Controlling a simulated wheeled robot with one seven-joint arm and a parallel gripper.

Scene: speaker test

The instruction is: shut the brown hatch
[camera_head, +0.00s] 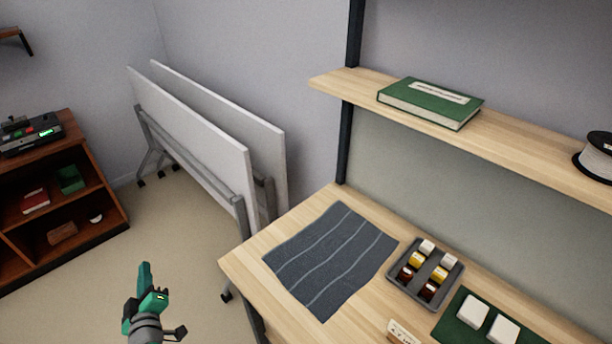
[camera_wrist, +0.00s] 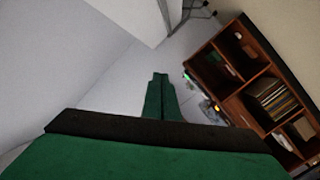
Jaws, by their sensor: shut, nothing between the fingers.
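I cannot make out a brown hatch for certain. A brown wooden cabinet (camera_head: 76,138) with open compartments stands on the floor at the left of the head view. It also shows tilted at the right of the wrist view, where a plain brown panel (camera_wrist: 238,113) covers one part of its front. I cannot tell whether this panel is the hatch. My gripper (camera_head: 146,272) is green, shut and empty, above the open floor to the right of the cabinet. In the wrist view its fingers (camera_wrist: 160,78) are together and touch nothing.
Two white folding panels (camera_head: 195,135) on wheeled frames stand near the wall. A wooden desk (camera_head: 245,262) at the right carries a dark cloth (camera_head: 330,255) and a bottle tray (camera_head: 455,290). A shelf above holds a green book (camera_head: 430,98). A device (camera_head: 35,135) sits on the cabinet.

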